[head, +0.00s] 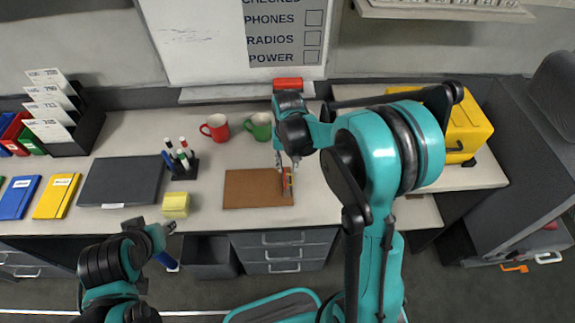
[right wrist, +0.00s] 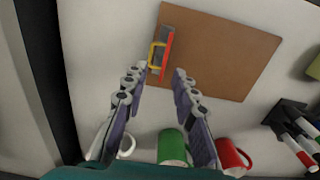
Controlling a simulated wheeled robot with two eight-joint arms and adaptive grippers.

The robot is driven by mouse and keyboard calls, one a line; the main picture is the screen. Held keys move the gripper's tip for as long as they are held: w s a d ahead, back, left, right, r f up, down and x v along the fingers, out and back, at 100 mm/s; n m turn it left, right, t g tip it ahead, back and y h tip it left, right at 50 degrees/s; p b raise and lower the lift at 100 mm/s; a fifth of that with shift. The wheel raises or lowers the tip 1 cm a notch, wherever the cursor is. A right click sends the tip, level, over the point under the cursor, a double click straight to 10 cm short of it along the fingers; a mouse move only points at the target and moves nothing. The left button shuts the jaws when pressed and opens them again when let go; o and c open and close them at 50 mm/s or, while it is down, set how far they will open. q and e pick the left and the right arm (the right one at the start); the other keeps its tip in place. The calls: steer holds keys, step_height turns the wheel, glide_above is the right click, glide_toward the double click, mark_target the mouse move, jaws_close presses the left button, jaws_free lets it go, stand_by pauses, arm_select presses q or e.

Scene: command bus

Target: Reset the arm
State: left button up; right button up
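My right gripper (head: 287,161) hangs over the desk at the upper edge of a brown board (head: 240,189). In the right wrist view the right gripper (right wrist: 160,72) has its fingers apart with nothing between them. A small red and grey item with a yellow handle (right wrist: 161,54) lies on the board just past the fingertips; it also shows in the head view (head: 287,182). My left gripper (head: 168,228) is low at the desk's front edge, small and partly turned away, so its fingers cannot be read. A blue item (head: 166,261) shows just below it; I cannot tell whether they touch.
Red (head: 216,127) and green (head: 260,126) mugs stand behind the board. A marker holder (head: 184,170), yellow block (head: 176,204) and dark laptop-like slab (head: 121,180) are left. A yellow case (head: 463,129) stands right. A grey bin (head: 210,258) is below the desk.

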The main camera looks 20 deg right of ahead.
step_height(320, 180, up, 2)
steer(key=shift+r+p, duration=0.1)
steer(key=shift+p, duration=0.45)
steer(key=s+a+r+n+t, duration=0.1)
steer(key=s+r+n+t, duration=0.2)
steer(key=s+r+t, duration=0.4)
steer(key=s+r, duration=0.4)
steer(key=s, duration=0.4)
steer(key=shift+s+a+r, duration=0.15)
steer(key=shift+s+r, duration=0.25)
